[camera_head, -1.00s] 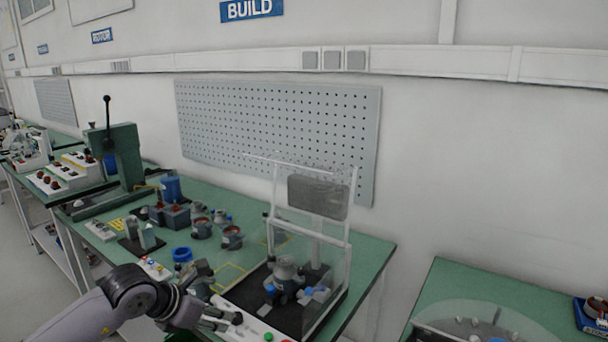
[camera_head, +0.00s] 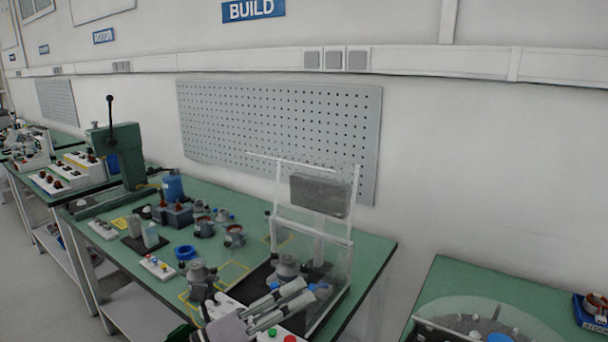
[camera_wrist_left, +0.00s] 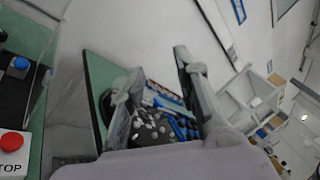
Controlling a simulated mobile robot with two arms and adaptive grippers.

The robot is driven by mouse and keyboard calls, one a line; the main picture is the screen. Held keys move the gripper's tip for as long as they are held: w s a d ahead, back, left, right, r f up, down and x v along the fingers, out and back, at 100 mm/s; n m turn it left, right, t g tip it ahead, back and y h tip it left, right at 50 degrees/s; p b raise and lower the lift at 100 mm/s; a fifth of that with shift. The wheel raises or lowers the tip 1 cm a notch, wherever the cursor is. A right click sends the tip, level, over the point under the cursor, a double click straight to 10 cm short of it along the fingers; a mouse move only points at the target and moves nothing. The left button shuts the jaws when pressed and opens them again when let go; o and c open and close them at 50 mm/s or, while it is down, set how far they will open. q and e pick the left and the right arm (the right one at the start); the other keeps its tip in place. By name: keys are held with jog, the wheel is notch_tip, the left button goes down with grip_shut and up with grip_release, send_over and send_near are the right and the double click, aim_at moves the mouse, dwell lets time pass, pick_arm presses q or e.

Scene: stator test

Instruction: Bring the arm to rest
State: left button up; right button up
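My left gripper (camera_head: 306,291) is at the bottom middle of the head view. Its two long grey fingers point up and right, in front of the clear guarded fixture (camera_head: 340,262) on the green bench. In the left wrist view the gripper (camera_wrist_left: 152,72) has its fingers spread apart with nothing between them. The fingers hide part of the fixture's base and the grey motor part (camera_head: 288,266) in it; I cannot tell whether they touch anything. My right gripper is not in view.
The bench holds another grey motor part (camera_head: 198,274), a blue ring (camera_head: 185,252), a green lever press (camera_head: 120,155) and several small parts. A red button (camera_head: 290,339) is near the fingers; a red stop button (camera_wrist_left: 12,141) shows in the wrist view. Another green table (camera_head: 450,275) stands right.

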pick_arm(q)
jog(key=w+a+n+t+y, duration=0.1)
jog(key=a+n+t+y, duration=1)
jog(key=n, duration=0.9)
jog(key=s+a+f+n+g+y, duration=0.25)
jog(key=a+f+n+y, duration=0.2)
jog(key=f, duration=0.35)
jog(key=s+a+f+n+g+y, duration=0.2)
jog(key=a+f+n+g+y, duration=0.25)
jog(key=f+n, duration=0.2)
jog(key=s+d+f+n+g+h, duration=0.1)
jog(key=s+f+n+g, duration=0.1)
jog(key=s+f+g, duration=0.7)
jog(key=s+f+n+g+h, duration=0.1)
jog(key=s+f+g+h, duration=0.1)
jog(key=s+f, duration=0.8)
jog(key=s+f+g, duration=0.1)
jog(key=s+f, duration=0.1)
jog(key=f, duration=0.9)
jog(key=s+f, duration=0.2)
jog(key=f, duration=0.9)
jog(key=s+a+f+g, duration=0.1)
jog(key=s+a+f, duration=0.1)
jog(key=s+f, duration=1.5)
jog(key=shift+a+f, duration=0.2)
jog(key=shift+a, duration=0.1)
